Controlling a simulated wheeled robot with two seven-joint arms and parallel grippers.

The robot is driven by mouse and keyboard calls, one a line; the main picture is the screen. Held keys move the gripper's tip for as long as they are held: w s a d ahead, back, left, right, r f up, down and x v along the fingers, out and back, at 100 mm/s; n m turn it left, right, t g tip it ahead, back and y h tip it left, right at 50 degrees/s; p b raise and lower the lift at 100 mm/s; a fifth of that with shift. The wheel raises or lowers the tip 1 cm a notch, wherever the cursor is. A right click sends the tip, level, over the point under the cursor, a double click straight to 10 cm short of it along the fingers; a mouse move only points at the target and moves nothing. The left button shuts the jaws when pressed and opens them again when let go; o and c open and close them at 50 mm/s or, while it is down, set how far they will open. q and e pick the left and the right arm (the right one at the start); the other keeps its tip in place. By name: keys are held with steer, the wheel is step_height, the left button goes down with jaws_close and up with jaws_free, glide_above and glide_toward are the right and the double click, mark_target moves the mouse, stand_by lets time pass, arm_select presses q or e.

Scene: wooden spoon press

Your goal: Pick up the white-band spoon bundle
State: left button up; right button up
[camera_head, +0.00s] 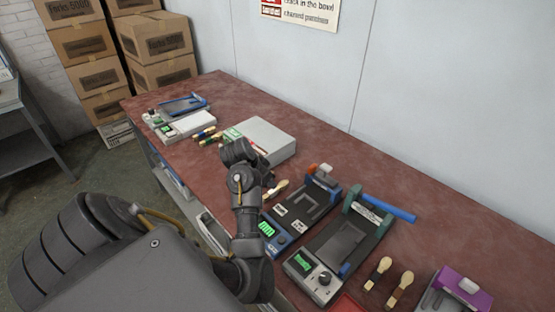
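A pale wooden bundle (277,189) lies just right of my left arm, partly hidden. My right gripper is not in view.
A grey-white box (265,138) stands behind my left gripper. Two dark press devices (300,210) (340,240) with displays stand at the middle. A scale-like device (180,122) is at the back left, a purple device (460,291) at front right. The wall bounds the far side.

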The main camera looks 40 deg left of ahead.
mark_target(276, 191)
arm_select(q)
steer(key=shift+w+f, duration=0.35)
steer(key=shift+f, duration=0.2)
steer(key=shift+w+d+f, duration=0.1)
steer(key=shift+w+f, duration=0.1)
steer(key=shift+f, duration=0.15)
steer(key=shift+w+f, duration=0.2)
steer(key=shift+f, duration=0.1)
steer(key=p+x, duration=0.1)
steer(key=x, duration=0.3)
steer(key=shift+f, duration=0.25)
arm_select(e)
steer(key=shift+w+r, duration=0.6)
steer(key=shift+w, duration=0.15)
arm_select(q)
steer(key=shift+c, duration=0.2)
jaws_close()
